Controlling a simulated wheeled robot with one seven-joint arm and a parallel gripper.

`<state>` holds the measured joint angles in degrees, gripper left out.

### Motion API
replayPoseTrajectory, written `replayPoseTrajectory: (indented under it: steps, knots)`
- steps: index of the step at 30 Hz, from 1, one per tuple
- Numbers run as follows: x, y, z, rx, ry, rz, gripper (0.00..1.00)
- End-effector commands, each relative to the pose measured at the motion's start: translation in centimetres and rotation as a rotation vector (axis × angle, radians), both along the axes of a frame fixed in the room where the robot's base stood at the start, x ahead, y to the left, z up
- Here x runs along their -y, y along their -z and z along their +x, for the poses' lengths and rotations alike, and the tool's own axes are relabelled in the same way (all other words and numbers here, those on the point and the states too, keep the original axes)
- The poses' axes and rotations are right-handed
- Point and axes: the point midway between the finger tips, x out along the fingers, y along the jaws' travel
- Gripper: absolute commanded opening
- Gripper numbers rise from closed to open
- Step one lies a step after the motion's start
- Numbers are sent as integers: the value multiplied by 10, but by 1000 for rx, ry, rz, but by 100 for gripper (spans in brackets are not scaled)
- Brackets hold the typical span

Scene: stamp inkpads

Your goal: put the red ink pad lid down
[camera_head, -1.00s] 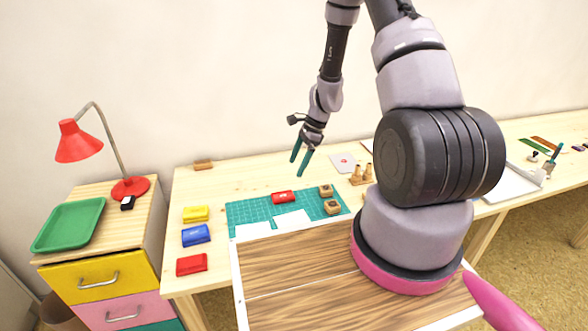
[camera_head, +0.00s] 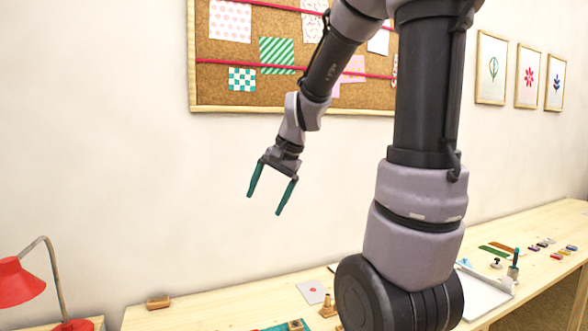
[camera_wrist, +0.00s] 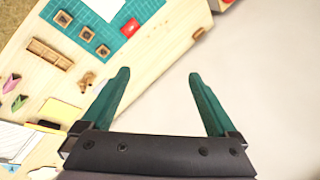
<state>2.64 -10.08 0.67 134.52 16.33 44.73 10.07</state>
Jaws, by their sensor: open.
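My gripper (camera_head: 268,203) is open and empty, raised in front of the white wall, well above the table. In the wrist view my gripper (camera_wrist: 156,88) shows its two teal fingers wide apart with nothing between them. A small red item (camera_wrist: 130,28) lies on the teal cutting mat (camera_wrist: 117,52) in the wrist view, apart from the fingers. I cannot tell from this view whether it is a lid or a whole ink pad. The head view now cuts off most of the mat, so the red item is out of sight there.
Wooden stamps (camera_wrist: 86,34) stand on the mat. A wooden rack (camera_wrist: 48,54) is close by. A red lamp (camera_head: 18,283) stands at the lower left. A cork board (camera_head: 240,85) hangs on the wall behind my arm. The air around my gripper is clear.

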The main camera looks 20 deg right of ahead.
Motion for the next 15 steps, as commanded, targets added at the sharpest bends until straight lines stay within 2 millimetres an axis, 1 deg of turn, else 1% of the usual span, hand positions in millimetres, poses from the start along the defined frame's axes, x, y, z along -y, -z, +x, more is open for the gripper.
replayPoseTrajectory:
  steps: [1, 3, 6, 10, 12, 15]
  knots:
    - [0, -20, -17, 54, -40, -29, 94]
    - [2, -40, -40, 115, -96, -76, 94]
    - [5, -62, -72, 195, -168, -141, 94]
    - [10, -79, -106, 275, -234, -215, 94]
    - [12, -84, -119, 304, -258, -245, 94]
    - [14, -88, -129, 328, -277, -270, 94]
